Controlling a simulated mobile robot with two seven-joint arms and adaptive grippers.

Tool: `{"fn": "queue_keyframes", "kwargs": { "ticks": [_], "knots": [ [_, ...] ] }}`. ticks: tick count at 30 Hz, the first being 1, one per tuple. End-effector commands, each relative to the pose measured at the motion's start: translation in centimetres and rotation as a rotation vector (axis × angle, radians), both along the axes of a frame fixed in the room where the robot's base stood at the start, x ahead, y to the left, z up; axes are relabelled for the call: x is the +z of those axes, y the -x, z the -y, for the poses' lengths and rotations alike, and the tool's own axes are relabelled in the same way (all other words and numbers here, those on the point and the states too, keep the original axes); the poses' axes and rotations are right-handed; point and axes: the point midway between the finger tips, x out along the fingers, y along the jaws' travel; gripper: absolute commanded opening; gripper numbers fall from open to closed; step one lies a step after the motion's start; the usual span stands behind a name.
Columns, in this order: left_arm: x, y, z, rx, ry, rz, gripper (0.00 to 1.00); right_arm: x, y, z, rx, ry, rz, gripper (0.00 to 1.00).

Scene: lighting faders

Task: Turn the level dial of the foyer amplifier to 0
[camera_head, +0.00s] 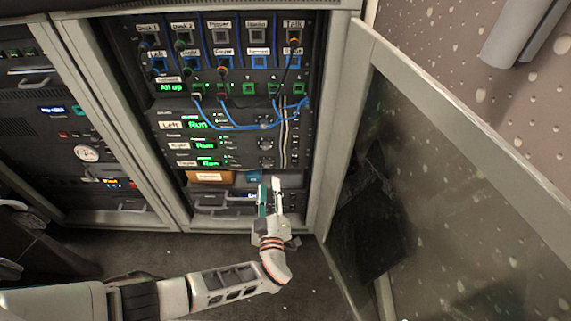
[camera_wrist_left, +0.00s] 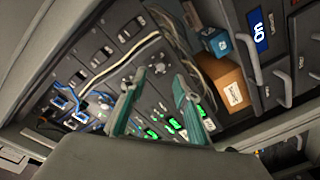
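In the head view the foyer amplifier (camera_head: 225,162) is the lowest of three stacked amplifiers in the open rack, with a lit green display. Its round black level dial (camera_head: 266,161) is at its right side; the pointer setting is too small to read. My left gripper (camera_head: 270,183) is just below this dial, its fingers apart and pointing up at the rack. In the left wrist view the green fingers of my left gripper (camera_wrist_left: 155,88) are spread with nothing between them held. Dark knobs show past them, but I cannot tell which is the foyer dial. My right gripper is out of view.
Blue cables (camera_head: 235,127) and pale cables (camera_head: 284,140) hang near the dials. A brown box (camera_head: 209,176) and a drawer (camera_head: 212,200) lie below the amplifiers. The open glass door (camera_head: 460,190) stands at the right. Another rack (camera_head: 85,130) is at the left.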

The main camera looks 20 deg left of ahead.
Motion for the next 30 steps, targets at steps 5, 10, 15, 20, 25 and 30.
{"fn": "queue_keyframes", "kwargs": {
  "ticks": [5,10,15,20,25,30],
  "knots": [
    [-0.4,-1.6,-0.8,0.000,-0.007,-0.002,0.31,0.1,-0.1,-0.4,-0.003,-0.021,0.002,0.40],
    [-0.7,-4.1,-1.7,0.001,-0.004,-0.007,0.31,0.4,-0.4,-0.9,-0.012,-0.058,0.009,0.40],
    [-0.6,-6.0,-2.4,0.000,-0.002,-0.006,0.31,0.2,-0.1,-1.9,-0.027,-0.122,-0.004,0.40],
    [-0.3,-7.0,-2.7,0.001,-0.001,-0.003,0.31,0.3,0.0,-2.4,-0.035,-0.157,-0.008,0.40],
    [0.0,-7.2,-2.7,0.000,-0.001,0.000,0.31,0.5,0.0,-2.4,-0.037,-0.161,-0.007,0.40],
    [0.0,-7.2,-2.7,0.000,-0.001,0.000,0.10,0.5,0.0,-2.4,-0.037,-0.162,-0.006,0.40]
  ]
}}
